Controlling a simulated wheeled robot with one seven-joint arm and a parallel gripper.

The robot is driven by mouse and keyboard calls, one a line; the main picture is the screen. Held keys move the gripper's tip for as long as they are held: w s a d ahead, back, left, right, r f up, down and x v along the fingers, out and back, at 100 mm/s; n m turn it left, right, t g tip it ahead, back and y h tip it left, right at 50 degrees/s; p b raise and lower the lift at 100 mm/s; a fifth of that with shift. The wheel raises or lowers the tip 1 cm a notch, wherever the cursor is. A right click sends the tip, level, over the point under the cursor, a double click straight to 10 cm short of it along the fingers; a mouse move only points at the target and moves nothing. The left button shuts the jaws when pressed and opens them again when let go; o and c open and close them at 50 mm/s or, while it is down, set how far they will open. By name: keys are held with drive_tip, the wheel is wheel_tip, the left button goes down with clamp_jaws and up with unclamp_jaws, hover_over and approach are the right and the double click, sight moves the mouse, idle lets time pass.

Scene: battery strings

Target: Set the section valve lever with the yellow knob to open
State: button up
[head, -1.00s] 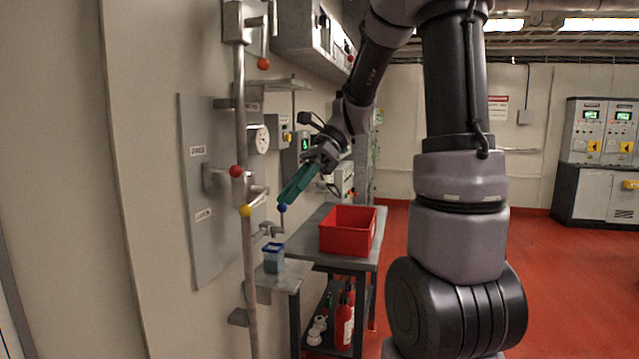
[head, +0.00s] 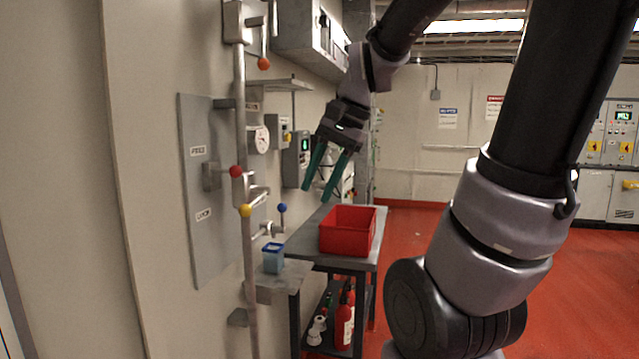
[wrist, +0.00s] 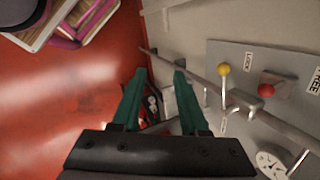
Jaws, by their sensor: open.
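The yellow knob (head: 245,210) is on a lever at the vertical pipe on the left wall, below a red knob (head: 236,171). In the wrist view the yellow knob (wrist: 223,69) is right of the fingers, with the red knob (wrist: 266,90) beyond it. A grey plate (head: 191,240) behind them carries two labels, too small to read surely in the head view. My gripper (head: 322,192) is open and empty, pointing down above the bench and right of the yellow knob, clear of it. The gripper also shows in the wrist view (wrist: 160,75).
A blue knob (head: 282,208) stands between the pipe and my gripper. A red crate (head: 347,252) and a blue cup (head: 273,262) are below. An orange knob (head: 264,64) hangs higher up. The floor right of the bench is clear.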

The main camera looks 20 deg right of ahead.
drive_tip(key=shift+w+r, duration=0.1)
drive_tip(key=shift+w, duration=0.05)
drive_tip(key=c, duration=0.6)
drive_tip(key=w+a+r+n, duration=0.1)
drive_tip(key=w+n, duration=0.1)
drive_tip(key=n, duration=0.2)
drive_tip(key=w+a+r+n+h, duration=0.1)
drive_tip(key=w+r+n, duration=0.1)
drive_tip(key=w+n, duration=0.1)
drive_tip(key=w+a+r+n, duration=0.1)
drive_tip(key=w+r+n, duration=0.1)
drive_tip(key=w+n, duration=0.1)
drive_tip(key=shift+w+a+n+h, duration=0.2)
drive_tip(key=shift+a+n+h, duration=0.2)
drive_tip(key=shift+n, duration=0.4)
clamp_jaws()
drive_tip(key=w+a+r+n+h, duration=0.1)
drive_tip(key=w+a+r+n, duration=0.4)
drive_tip(key=n, duration=0.4)
drive_tip(key=w+x, duration=0.2)
drive_tip(key=x, duration=1.3)
drive_tip(key=shift+d+t, duration=0.3)
drive_tip(key=shift+t, duration=0.1)
